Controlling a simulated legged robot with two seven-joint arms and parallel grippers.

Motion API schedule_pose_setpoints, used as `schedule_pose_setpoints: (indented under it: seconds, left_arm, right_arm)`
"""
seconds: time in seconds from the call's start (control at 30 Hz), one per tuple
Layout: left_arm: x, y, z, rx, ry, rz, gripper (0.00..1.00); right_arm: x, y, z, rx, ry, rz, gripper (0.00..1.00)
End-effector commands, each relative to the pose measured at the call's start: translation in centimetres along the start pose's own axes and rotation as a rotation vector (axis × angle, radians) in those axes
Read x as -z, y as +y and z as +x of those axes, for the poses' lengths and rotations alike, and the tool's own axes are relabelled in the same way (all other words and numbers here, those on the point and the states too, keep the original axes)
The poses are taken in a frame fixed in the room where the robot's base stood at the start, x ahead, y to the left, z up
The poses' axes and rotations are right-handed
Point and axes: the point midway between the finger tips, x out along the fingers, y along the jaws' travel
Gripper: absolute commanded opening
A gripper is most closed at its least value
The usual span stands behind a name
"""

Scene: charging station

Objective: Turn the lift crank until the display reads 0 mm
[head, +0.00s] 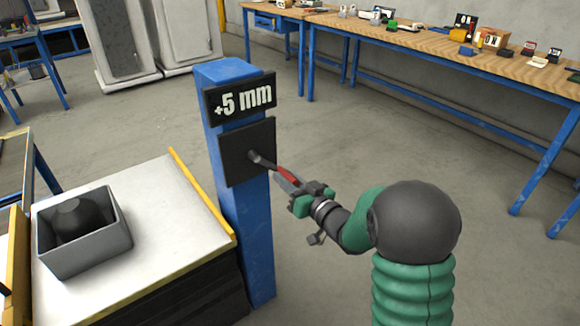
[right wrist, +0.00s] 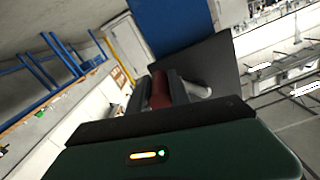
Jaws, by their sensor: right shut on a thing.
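The display (head: 240,100) on the blue post (head: 222,76) reads "+5 mm". Below it, a dark square plate (head: 236,142) carries the lift crank (head: 262,161), a grey arm with a red handle. My right gripper (head: 291,181) is shut on the red handle, to the lower right of the crank's pivot. In the right wrist view the red handle (right wrist: 160,90) sits between the fingers, with the grey crank arm (right wrist: 198,90) beyond it. My left gripper is not in view.
A white-topped lift table (head: 170,225) with a yellow edge stands left of the post, bearing a grey bin (head: 95,250) with a dark object inside. A long wooden workbench (head: 430,42) with several small items runs along the back right. The floor between is clear.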

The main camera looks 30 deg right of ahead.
Motion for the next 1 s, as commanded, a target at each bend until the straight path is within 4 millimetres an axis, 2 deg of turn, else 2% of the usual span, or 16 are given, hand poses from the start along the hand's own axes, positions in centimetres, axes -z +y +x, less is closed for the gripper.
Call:
schedule_pose_setpoints:
  seconds: [0.2,0.23,0.4,0.67,0.77,0.87,1.0]
  left_arm:
    - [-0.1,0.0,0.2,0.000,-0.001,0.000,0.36]
    - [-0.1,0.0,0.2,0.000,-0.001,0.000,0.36]
    - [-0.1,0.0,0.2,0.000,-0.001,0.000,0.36]
    - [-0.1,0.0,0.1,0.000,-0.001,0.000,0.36]
    - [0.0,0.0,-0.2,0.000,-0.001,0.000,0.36]
    - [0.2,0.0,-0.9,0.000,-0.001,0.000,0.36]
    - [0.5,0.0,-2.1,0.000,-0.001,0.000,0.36]
  right_arm:
    - [0.0,0.2,0.0,-0.003,0.002,0.000,0.00]
    - [0.0,0.2,0.0,-0.003,0.002,-0.001,0.26]
    - [0.0,0.1,0.0,-0.002,0.002,-0.002,0.45]
    - [0.0,0.1,-0.1,-0.001,0.002,-0.002,0.45]
    - [0.1,0.1,-0.8,-0.004,0.001,-0.002,0.45]
    - [0.3,0.1,-2.7,-0.004,0.000,-0.001,0.45]
    - [0.3,0.2,-6.8,-0.007,0.000,0.000,0.45]
